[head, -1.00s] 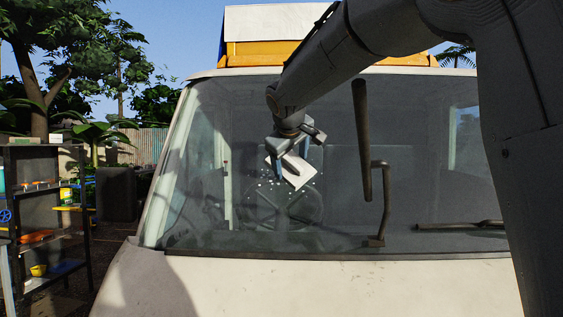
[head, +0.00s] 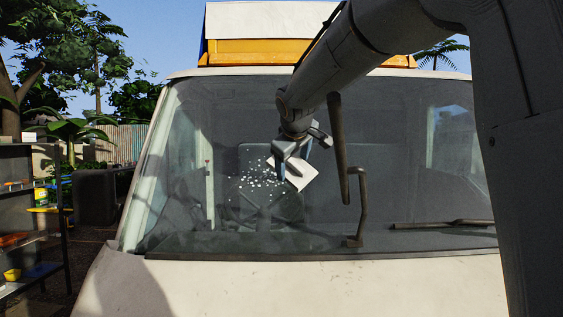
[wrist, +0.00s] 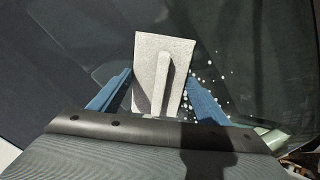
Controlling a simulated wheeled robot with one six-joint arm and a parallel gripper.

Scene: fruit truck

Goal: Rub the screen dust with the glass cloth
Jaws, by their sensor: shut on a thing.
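The glass cloth (head: 297,174) is a flat white square pad with a raised ridge handle. My gripper (head: 290,172) is shut on it in front of the windshield. In the wrist view the cloth (wrist: 168,60) shows between the two blue fingers, and the fingers grip toward its ridge. The screen dust (head: 258,181) is a patch of white specks on the windshield (head: 240,120), to the left of the cloth and partly beside it. Some specks (wrist: 222,77) show right of the cloth in the wrist view. I cannot tell whether the cloth touches the glass.
A wiper arm (head: 341,150) stands raised just right of my gripper. Another wiper (head: 445,223) lies along the glass at the lower right. The truck's white front panel (head: 330,285) is below. A shelf (head: 62,235) stands at far left.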

